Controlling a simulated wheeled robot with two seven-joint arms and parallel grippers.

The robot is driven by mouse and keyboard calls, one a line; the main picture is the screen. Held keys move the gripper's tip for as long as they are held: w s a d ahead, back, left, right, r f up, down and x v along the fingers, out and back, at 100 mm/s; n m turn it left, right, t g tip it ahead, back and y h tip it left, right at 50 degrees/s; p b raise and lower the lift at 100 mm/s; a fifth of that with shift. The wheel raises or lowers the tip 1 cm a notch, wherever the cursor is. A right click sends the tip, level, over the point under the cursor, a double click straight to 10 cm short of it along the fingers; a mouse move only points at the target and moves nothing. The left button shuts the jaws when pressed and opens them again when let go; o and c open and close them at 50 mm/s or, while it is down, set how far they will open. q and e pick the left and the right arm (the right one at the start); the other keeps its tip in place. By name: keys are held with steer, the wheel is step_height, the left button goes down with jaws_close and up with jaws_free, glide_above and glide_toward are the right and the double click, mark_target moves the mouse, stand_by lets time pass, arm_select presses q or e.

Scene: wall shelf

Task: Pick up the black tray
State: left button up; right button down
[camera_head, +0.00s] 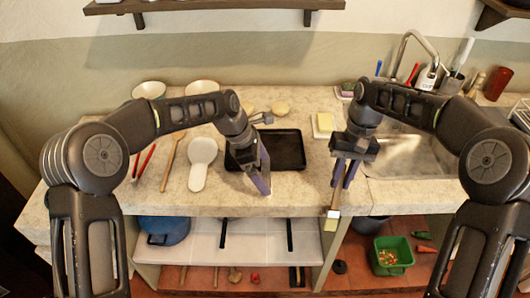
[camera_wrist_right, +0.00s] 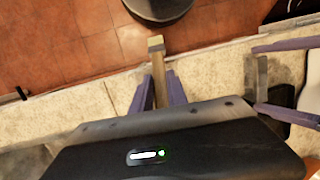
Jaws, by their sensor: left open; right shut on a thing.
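The black tray (camera_head: 288,150) lies flat on the stone counter, in the middle of the head view. My left gripper (camera_head: 263,186) is open, with its purple fingers pointing down at the tray's front left part; the gripper hides that part, and I cannot tell if they touch. In the right wrist view, the left gripper's fingers (camera_wrist_right: 275,78) show at the right. My right gripper (camera_head: 342,180) is shut on a wooden stick (camera_wrist_right: 156,65) with a pale squared end, right of the tray near the counter's front edge. The stick's other end is hidden.
Left of the tray lie a white spoon rest (camera_head: 202,160), a wooden spoon (camera_head: 172,160) and red-handled utensils. A sponge-like yellow block (camera_head: 325,122) lies behind right, by the sink (camera_head: 405,155). A green bin (camera_head: 392,256) stands on the floor.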

arm_select(q)
steer(key=shift+c, duration=0.3)
steer(key=c, duration=1.7)
